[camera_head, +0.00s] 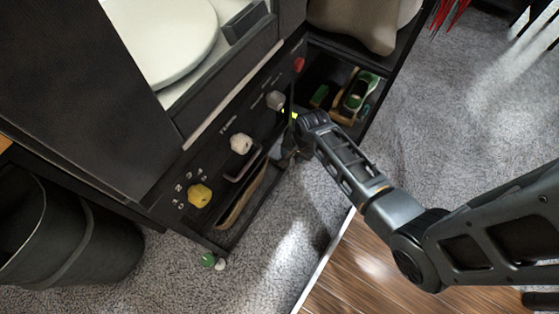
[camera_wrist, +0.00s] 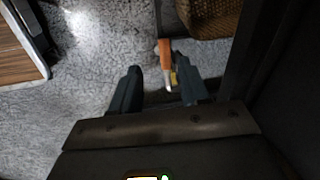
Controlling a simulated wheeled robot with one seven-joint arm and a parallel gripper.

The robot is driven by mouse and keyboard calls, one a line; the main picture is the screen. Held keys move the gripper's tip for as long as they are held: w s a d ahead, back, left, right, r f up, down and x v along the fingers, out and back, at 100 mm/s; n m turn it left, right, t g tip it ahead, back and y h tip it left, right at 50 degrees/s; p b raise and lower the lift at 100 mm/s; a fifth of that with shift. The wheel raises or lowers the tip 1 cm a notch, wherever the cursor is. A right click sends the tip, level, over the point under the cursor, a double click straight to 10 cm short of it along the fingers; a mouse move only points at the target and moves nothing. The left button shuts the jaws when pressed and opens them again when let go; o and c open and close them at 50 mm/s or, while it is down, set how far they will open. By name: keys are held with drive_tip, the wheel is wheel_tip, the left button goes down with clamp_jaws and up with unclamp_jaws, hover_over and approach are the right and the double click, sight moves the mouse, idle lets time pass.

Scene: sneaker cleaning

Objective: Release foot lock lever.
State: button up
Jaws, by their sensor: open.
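An orange lever-like part (camera_wrist: 165,52) with a pale tip and a bit of yellow shows in the wrist view, low by the cart's edge. It is likely the foot lock lever. My gripper (camera_wrist: 157,70) is open, with its two dark fingers on either side of the lever's lower end. I cannot tell whether either finger touches it. In the head view my gripper (camera_head: 287,150) is low at the dark cart (camera_head: 165,140), mostly hidden by my wrist; the orange lever does not show clearly there. A small green part (camera_head: 208,260) sits at the cart's near bottom corner.
Yellow (camera_head: 199,195), white (camera_head: 241,143) and grey (camera_head: 275,100) knobs line the cart's front. An open compartment (camera_head: 372,115) holds shoe-care items. A dark bin (camera_head: 70,240) stands at the left. Grey carpet (camera_head: 450,110) is clear at the right.

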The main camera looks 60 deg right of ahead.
drive_tip(key=shift+m, duration=0.3)
drive_tip(key=b+x, duration=0.1)
drive_tip(key=x, duration=0.1)
drive_tip(key=b+x, duration=0.1)
drive_tip(key=x, duration=0.2)
drive_tip(key=b+x, duration=0.1)
drive_tip(key=x, duration=0.2)
drive_tip(key=shift+w+f+b, duration=0.15)
drive_tip(key=shift+w+b, duration=0.15)
drive_tip(key=shift+w, duration=0.05)
drive_tip(key=shift+c, duration=0.3)
clamp_jaws()
